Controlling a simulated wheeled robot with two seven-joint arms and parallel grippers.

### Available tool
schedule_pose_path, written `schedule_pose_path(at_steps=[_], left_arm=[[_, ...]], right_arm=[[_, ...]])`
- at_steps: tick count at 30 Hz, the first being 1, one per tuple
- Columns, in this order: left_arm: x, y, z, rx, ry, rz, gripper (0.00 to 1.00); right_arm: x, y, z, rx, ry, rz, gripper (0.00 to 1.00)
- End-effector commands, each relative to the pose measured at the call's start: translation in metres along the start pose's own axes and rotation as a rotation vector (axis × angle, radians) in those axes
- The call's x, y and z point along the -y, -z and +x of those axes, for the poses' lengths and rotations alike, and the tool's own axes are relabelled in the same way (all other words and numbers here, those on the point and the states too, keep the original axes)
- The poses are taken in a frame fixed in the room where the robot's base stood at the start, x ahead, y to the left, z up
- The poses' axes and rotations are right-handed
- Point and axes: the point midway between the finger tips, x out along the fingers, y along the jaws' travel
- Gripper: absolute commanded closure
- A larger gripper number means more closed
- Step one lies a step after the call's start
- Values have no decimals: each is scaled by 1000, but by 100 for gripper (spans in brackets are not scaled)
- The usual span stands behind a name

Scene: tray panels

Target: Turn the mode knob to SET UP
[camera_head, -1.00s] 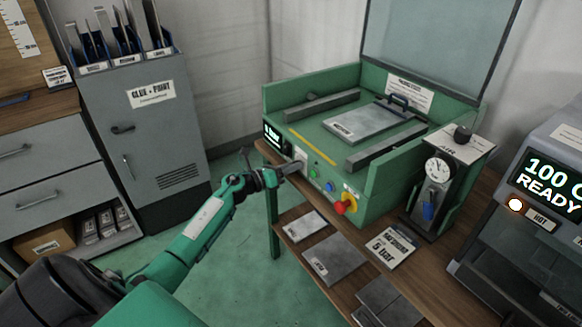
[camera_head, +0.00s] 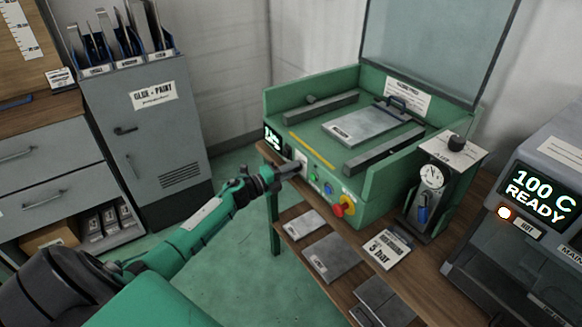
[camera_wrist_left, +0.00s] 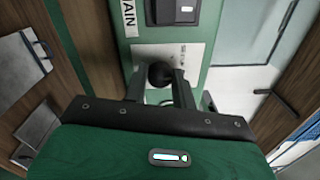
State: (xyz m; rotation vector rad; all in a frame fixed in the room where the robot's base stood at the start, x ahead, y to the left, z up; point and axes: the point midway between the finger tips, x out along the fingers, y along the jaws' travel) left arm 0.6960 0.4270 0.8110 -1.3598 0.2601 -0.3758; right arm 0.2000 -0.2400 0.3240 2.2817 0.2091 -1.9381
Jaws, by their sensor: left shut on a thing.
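The mode knob (camera_wrist_left: 159,74) is a round black knob on a pale plate (camera_wrist_left: 190,56) in the left wrist view. The plate's small lettering is too blurred to read, so I cannot tell which mode the knob points at. My left gripper (camera_wrist_left: 159,88) is shut on the knob, one finger on each side of it. In the head view my left gripper (camera_head: 291,169) reaches from the left to the front panel of the green press (camera_head: 374,200) and hides the knob. My right gripper is not in view.
On the press front are a green button (camera_head: 314,174), a blue button (camera_head: 328,188) and a red knob (camera_head: 343,207). A dark display (camera_head: 273,138) is to the left. Flat plates (camera_head: 328,256) lie on the shelf below. Floor left of the press is clear.

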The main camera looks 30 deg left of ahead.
Motion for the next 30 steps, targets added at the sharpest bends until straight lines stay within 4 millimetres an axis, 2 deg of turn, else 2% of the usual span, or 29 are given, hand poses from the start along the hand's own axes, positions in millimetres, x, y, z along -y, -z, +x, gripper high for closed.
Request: schedule_pose_path(at_steps=[7, 18, 30], left_arm=[[1, -1, 0, 11, 2, -232, 96], [0, 0, 0, 22, 9, -524, 96], [-2, 1, 0, 28, 12, -670, 96]], right_arm=[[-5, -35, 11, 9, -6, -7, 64], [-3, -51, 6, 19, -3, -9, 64], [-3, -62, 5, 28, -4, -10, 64]])
